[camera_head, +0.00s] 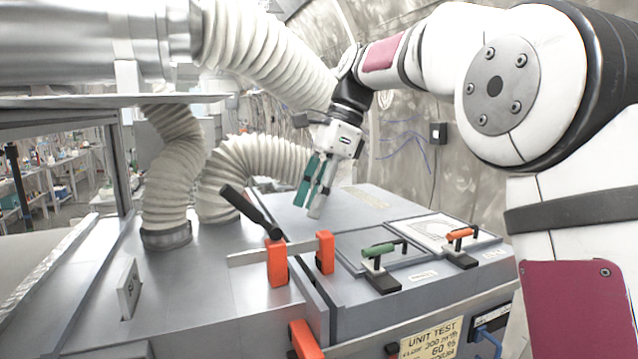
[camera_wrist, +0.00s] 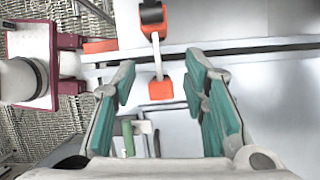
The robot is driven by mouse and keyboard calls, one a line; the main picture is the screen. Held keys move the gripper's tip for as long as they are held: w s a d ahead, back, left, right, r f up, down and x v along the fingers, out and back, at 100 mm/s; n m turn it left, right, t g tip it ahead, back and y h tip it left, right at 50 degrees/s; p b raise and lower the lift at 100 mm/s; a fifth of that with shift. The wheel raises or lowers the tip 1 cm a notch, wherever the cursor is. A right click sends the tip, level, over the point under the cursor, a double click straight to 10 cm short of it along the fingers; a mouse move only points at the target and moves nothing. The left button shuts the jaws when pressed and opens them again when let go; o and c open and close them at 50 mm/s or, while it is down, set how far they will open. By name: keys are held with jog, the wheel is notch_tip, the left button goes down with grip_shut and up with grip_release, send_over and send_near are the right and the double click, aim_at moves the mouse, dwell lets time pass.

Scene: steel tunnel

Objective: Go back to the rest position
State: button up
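My gripper (camera_head: 308,205) hangs above the top of the grey metal unit, with its fingers pointing down. In the wrist view my gripper (camera_wrist: 160,82) is open, its teal finger pads well apart and nothing held between them. The black lever handle (camera_head: 250,208) with orange clamp blocks (camera_head: 278,264) stands in front of and to the left of my gripper in the head view, apart from it. In the wrist view the lever (camera_wrist: 152,15) and an orange block (camera_wrist: 160,90) lie beyond the fingers.
A green-handled latch (camera_head: 380,250) and an orange-handled latch (camera_head: 460,235) sit on the unit's lids. Ribbed hoses (camera_head: 245,165) rise behind and left of my gripper, and a thick hose (camera_head: 265,50) passes above. A steel wall (camera_head: 440,110) stands at the back right.

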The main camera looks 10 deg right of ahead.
jog(key=v, duration=0.3)
jog(key=s+d+f+n+t+h+b, duration=0.2)
jog(key=s+d+f+n+t+b, duration=0.1)
jog(key=s+f+n, duration=0.5)
jog(key=s+d+f+n+t+h+b, duration=0.2)
jog(key=s+d+f+n, duration=0.3)
jog(key=s+f+n, duration=0.4)
jog(key=s+f+t+b, duration=0.1)
jog(key=s+f, duration=0.1)
jog(key=s, duration=0.2)
jog(key=shift+f, duration=0.35)
jog(key=shift+s, duration=0.1)
dwell(0.4)
